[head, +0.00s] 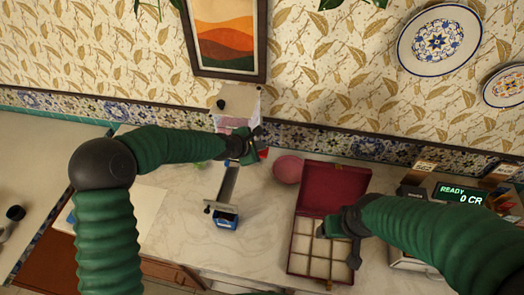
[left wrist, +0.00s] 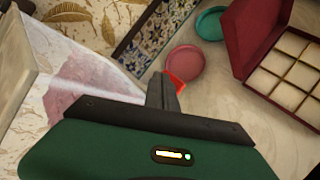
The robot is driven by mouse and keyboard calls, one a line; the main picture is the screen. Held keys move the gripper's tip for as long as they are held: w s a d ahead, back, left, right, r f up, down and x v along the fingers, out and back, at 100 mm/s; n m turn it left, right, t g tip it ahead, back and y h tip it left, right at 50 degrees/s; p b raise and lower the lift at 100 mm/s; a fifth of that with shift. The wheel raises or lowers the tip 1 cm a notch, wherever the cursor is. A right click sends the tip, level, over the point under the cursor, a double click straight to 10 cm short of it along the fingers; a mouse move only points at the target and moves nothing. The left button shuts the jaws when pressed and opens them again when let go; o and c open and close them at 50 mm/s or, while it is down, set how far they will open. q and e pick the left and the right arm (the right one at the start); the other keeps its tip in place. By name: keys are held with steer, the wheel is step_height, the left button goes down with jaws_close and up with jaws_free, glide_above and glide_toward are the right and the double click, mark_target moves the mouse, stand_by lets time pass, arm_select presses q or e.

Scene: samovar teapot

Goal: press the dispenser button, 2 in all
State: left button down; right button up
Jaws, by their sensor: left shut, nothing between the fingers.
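My left gripper (head: 254,146) is shut and empty, just in front of a white and pink box-like unit (head: 238,104) at the wall. In the left wrist view its fingers (left wrist: 163,92) are together beside a small red part (left wrist: 176,84), which they partly hide; I cannot tell whether they touch it. The red part also shows right of the gripper in the head view (head: 264,153). I cannot tell for sure whether it is the dispenser button. My right gripper (head: 343,242) hangs over an open red box, its fingers apart.
The red box (head: 296,245) has pale compartments. A pink round thing (head: 288,169) lies left of its lid. A metal stand with a blue base (head: 227,220) is below my left gripper. A display (head: 461,195) at the right reads READY, 0 CR.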

mark_target(260, 153)
arm_select(q)
steer(key=shift+f+b, duration=0.9)
steer(key=shift+f, duration=0.4)
stand_by(0.9)
steer(key=shift+r, duration=0.1)
steer(key=shift+r+p, duration=1.25)
steer(key=shift+r, duration=0.4)
steer(key=shift+r, duration=0.1)
steer(key=shift+r+p, duration=0.25)
steer(key=shift+p, duration=0.05)
step_height(260, 153, up, 4)
steer(key=p, duration=0.3)
steer(key=shift+r, duration=0.25)
steer(key=shift+f, duration=0.1)
